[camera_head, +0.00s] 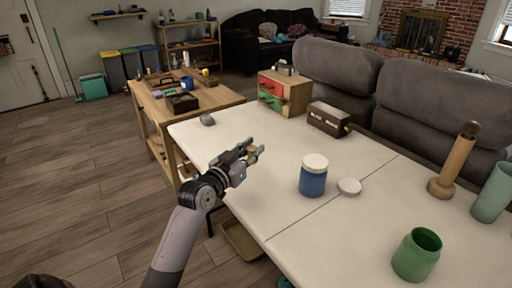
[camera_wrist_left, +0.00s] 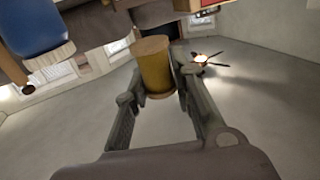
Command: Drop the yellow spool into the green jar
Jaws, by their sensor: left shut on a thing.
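My left gripper (camera_head: 254,153) is over the left edge of the white table in the head view. It is shut on the yellow spool (camera_wrist_left: 153,67), which sits between its fingers in the left wrist view. In the head view only a small part of the spool shows, as the fingers cover it. The green jar (camera_head: 416,257) stands upright and open at the table's lower right, well apart from the gripper. My right gripper is not in view.
A blue jar with a white lid (camera_head: 313,178) stands between my left gripper and the green jar, beside a loose white lid (camera_head: 349,187). A wooden pestle-like piece (camera_head: 454,160) and a pale green cup (camera_head: 494,193) stand at the right. The table's front middle is clear.

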